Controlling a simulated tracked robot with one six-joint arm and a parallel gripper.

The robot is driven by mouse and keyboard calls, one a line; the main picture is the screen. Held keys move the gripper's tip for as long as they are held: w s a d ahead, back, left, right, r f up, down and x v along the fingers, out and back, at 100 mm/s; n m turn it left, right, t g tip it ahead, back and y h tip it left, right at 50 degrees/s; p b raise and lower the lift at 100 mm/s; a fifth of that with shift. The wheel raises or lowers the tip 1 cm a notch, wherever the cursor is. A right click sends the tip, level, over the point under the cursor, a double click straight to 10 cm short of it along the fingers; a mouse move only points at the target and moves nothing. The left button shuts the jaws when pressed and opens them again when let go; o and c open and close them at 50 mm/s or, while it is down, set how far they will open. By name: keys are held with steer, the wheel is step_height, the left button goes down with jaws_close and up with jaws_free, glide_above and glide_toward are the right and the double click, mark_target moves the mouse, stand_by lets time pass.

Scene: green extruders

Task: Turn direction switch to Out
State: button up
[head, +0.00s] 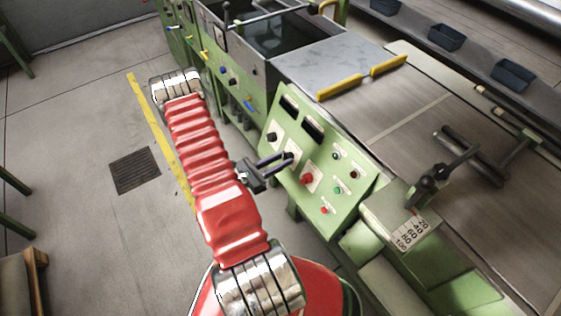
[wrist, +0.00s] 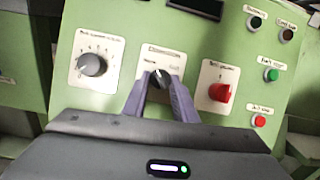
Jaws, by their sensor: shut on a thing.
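The direction switch is a small black knob (wrist: 159,78) on a white label plate in the middle of the green control panel (wrist: 120,15). In the wrist view my gripper (wrist: 160,82) has its two purple-grey fingers closed around this knob, one on each side. The knob's pointer looks near upright, tilted slightly left; the words on its plate are too blurred to read surely. In the head view my gripper (head: 284,162) reaches the panel (head: 284,185) from the left, and its fingers hide the knob.
A grey dial (wrist: 92,64) is left of the switch and a red knob (wrist: 220,92) is right of it. Several red, green and dark buttons (wrist: 271,75) are farther right. A lever (head: 440,178) stands on the machine at right. The floor (head: 80,110) at left is mostly clear.

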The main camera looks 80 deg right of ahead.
steer(key=shift+d+m, duration=0.1)
steer(key=shift+m, duration=0.2)
steer(key=m+y, duration=0.1)
steer(key=m, duration=0.1)
steer(key=m+g+y, duration=0.1)
steer(key=m, duration=0.2)
steer(key=shift+w+d+r+g, duration=0.1)
steer(key=shift+d+g, duration=0.05)
steer(key=shift+g, duration=0.15)
steer(key=m+y, duration=0.2)
steer(key=m, duration=0.2)
steer(key=shift+d+r+m, duration=0.1)
steer(key=shift+m, duration=0.3)
steer(key=m+y, duration=0.1)
steer(key=m, duration=0.2)
steer(key=m+y, duration=0.1)
steer(key=m, duration=0.2)
steer(key=shift+d+r, duration=0.1)
steer(key=shift+m+y, duration=0.5)
steer(key=shift+m, duration=0.6)
steer(key=o, duration=1)
steer(key=shift+o, duration=0.2)
steer(key=shift+w+r, duration=0.1)
